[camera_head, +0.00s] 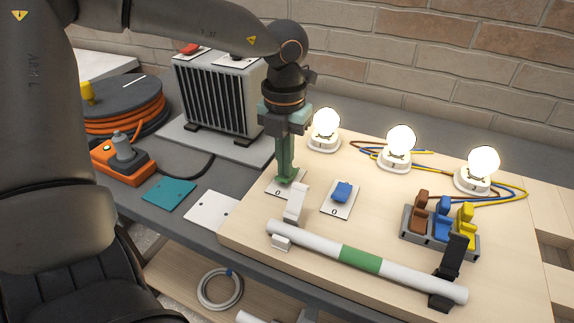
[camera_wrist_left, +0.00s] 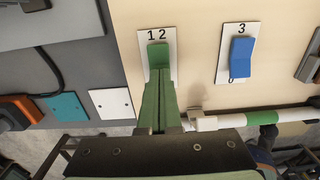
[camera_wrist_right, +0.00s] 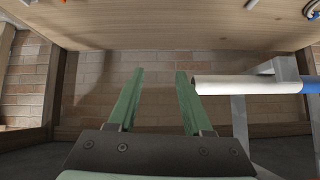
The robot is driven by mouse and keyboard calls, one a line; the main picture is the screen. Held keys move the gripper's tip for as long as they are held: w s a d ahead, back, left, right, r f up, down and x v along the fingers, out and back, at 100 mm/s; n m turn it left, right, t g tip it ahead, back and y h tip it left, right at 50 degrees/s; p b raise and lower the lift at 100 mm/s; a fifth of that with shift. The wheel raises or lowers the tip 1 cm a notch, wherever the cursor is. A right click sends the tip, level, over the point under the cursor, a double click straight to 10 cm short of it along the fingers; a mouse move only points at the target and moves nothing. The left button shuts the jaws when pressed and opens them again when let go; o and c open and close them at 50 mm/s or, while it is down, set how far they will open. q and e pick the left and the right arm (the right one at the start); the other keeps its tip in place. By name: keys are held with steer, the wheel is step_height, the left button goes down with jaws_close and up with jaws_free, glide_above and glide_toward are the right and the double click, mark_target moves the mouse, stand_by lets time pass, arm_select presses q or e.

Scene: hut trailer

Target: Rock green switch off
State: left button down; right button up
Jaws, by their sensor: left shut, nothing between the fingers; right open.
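The green switch (camera_wrist_left: 158,54) is a rocker on a white plate marked "1 2" in the left wrist view. In the head view its white plate (camera_head: 274,187) shows at the left of the wooden board, and my gripper mostly hides the rocker. My left gripper (camera_head: 286,178) points down with its fingers together and empty. In the left wrist view its tips (camera_wrist_left: 160,78) are right at the near end of the green rocker; I cannot tell whether they touch it. My right gripper (camera_wrist_right: 159,72) is open and empty, below a wooden surface, and out of the head view.
A blue switch (camera_head: 342,191) sits to the right. Three lit bulbs (camera_head: 400,140) stand along the back of the board. A white tube with a green band (camera_head: 362,259) lies along the front. In the right wrist view a white and blue tube (camera_wrist_right: 245,85) is beside the right finger.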

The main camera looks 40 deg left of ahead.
arm_select(q)
steer(key=shift+f, duration=0.3)
steer(key=shift+r, duration=0.15)
steer(key=shift+r+p, duration=1.8)
steer(key=shift+r, duration=1.6)
